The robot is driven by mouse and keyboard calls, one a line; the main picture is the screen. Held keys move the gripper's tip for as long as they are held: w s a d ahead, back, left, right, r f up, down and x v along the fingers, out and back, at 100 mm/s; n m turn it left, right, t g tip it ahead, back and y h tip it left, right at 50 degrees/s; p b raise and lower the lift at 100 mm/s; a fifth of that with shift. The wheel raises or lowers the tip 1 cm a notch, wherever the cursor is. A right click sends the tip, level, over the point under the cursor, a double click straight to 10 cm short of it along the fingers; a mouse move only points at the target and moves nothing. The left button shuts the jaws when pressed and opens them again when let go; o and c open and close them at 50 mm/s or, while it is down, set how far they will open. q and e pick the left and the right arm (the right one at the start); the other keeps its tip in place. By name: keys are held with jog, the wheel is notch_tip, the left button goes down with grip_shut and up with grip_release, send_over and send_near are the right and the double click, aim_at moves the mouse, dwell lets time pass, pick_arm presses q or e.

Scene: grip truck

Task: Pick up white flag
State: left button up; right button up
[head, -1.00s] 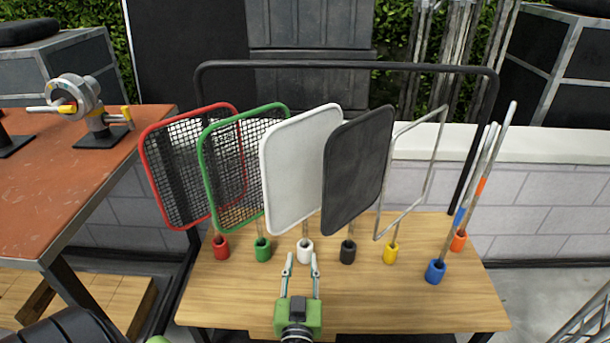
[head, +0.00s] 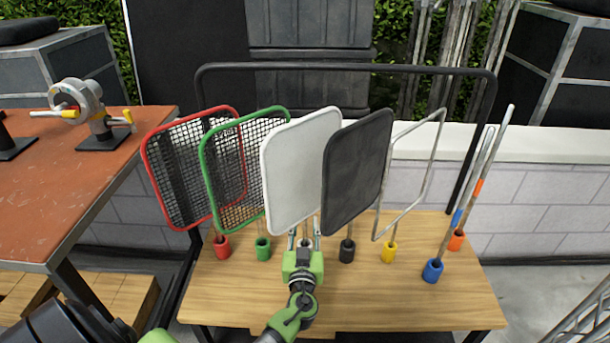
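The white flag (head: 296,172) is a rounded white panel standing upright in a white holder (head: 305,244) on the wooden table, between the green-framed mesh flag and the black flag. My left gripper (head: 304,236) is at the white flag's stem, just above the holder. Its two fingers point away from me, one on either side of the stem, under the panel's lower edge. The fingertips are partly hidden by the gripper body and the panel, so I cannot tell whether they press on the stem. My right gripper is not in view.
The red mesh flag (head: 190,170) and green mesh flag (head: 228,170) stand left; the black flag (head: 356,172) and an empty wire frame (head: 428,165) stand right. Rods stand in the blue holder (head: 433,270) and orange holder (head: 456,240). The wooden table's (head: 400,305) front is clear.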

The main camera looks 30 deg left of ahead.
pick_arm(q)
jog(key=shift+w, duration=0.1)
grip_shut()
jog(key=shift+r, duration=0.1)
